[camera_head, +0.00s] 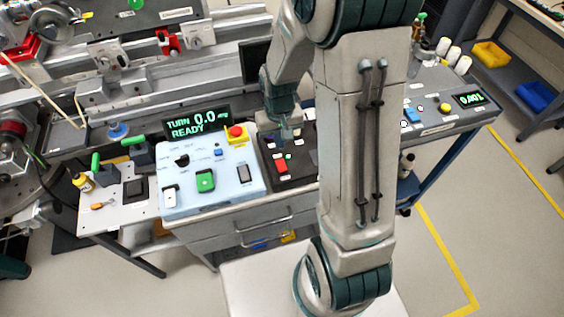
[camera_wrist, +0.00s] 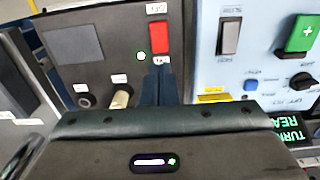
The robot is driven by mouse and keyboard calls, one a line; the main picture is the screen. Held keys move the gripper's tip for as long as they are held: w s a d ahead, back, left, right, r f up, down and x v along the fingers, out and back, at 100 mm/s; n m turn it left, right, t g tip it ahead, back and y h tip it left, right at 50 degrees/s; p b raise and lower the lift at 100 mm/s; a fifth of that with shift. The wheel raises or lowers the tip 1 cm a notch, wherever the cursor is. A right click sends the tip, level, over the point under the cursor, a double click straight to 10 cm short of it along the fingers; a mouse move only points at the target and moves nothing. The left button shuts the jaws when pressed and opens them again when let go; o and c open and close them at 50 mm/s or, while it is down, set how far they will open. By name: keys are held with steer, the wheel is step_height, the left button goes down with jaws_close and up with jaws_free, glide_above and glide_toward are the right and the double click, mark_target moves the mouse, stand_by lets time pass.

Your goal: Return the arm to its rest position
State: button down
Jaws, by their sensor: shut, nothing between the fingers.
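My arm rises through the middle of the head view and bends over to the left. My gripper (camera_head: 285,138) points down over the dark control panel (camera_head: 300,176), beside the light-blue panel. In the wrist view my gripper (camera_wrist: 159,72) has its two fingers together with nothing between them. The fingertips show just beside a red rocker switch (camera_wrist: 159,38) and its small label; whether they touch the panel I cannot tell. The red switch also shows in the head view (camera_head: 281,165). A small light near it glows whitish-green.
The light-blue panel (camera_head: 210,183) has a green button, switches and a red emergency button (camera_head: 236,131). Behind it a display (camera_head: 197,123) reads "TURN 0.0 deg READY". Rails and mounts fill the back left. Another panel (camera_head: 440,112) lies right of my arm. Open floor is at right.

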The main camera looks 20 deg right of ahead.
steer(key=s+r+t, duration=0.3)
steer(key=s+r, duration=1.1)
steer(key=r, duration=0.5)
steer(key=shift+s+t, duration=0.25)
steer(key=shift+t, duration=0.05)
steer(key=shift+d, duration=0.1)
stand_by(1.1)
